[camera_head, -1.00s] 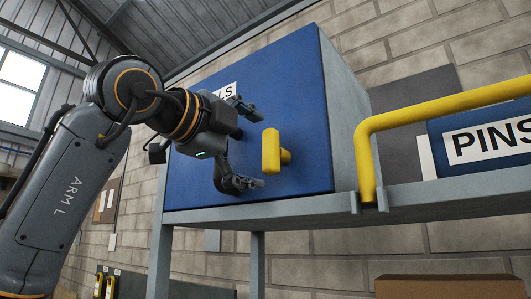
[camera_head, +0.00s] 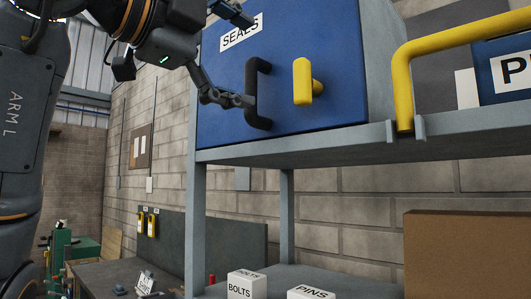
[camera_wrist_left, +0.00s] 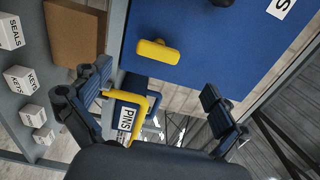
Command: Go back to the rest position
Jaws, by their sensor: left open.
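My left gripper (camera_head: 238,57) is open and empty at the top left of the head view. It is in front of the blue door labelled SEALS (camera_head: 315,60), to the left of the yellow turn latch (camera_head: 302,82). The black door handle (camera_head: 256,100) is in plain view and the door looks closed. The left wrist view shows the open fingers (camera_wrist_left: 155,85), with the yellow latch (camera_wrist_left: 157,53) beyond them and apart from them. My right gripper is in neither view.
A yellow rail (camera_head: 405,85) and a blue PINS bin (camera_head: 505,75) are at the right on the grey shelf (camera_head: 350,155). Below are a cardboard box (camera_head: 465,255) and white boxes labelled BOLTS (camera_head: 246,286) and PINS (camera_head: 310,293). A workbench (camera_head: 115,278) stands at the lower left.

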